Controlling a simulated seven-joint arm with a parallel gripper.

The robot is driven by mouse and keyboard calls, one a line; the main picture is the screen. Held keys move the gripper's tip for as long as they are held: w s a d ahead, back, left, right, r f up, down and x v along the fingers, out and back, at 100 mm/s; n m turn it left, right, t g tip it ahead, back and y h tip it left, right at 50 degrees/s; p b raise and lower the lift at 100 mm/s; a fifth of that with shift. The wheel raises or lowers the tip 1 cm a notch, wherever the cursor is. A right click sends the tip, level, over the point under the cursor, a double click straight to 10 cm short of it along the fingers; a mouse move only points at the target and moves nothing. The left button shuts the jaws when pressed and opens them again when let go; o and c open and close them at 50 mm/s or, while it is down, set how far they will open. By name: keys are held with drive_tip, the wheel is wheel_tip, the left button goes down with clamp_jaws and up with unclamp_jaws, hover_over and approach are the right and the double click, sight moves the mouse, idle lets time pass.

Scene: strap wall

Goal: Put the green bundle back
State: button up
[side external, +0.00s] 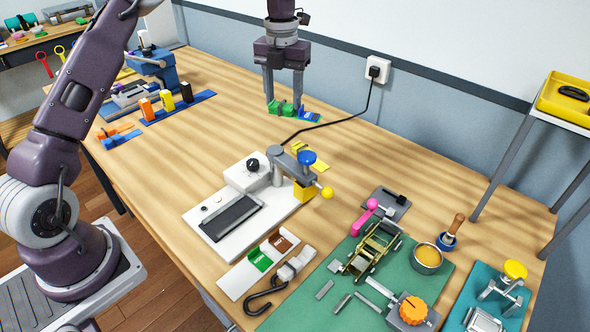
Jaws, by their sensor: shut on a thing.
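My gripper (284,104) points down near the back wall, with its fingers shut on a green bundle (287,110). The bundle is low, at or just above the table top; I cannot tell whether it touches. A small blue piece (310,116) is directly to its right, beside the right finger. The fingers partly hide the bundle. Another green piece (260,261) with pale lettering lies on a white plate (236,281) at the front, next to a brown one (284,241).
A blue strip (180,106) at the back left carries upright orange, yellow and black pieces. A black cable (340,124) runs from the wall socket (377,69) close to my gripper's right. A white clamp fixture (246,172) stands in front. A green mat (330,290) holds several tools.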

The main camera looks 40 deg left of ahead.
wheel_tip(320, 180, down, 16)
drive_tip(key=shift+r, duration=0.1)
idle(0.4)
drive_tip(key=shift+f, duration=0.45)
drive_tip(key=o, duration=1.4)
drive_tip(key=shift+c, duration=0.2)
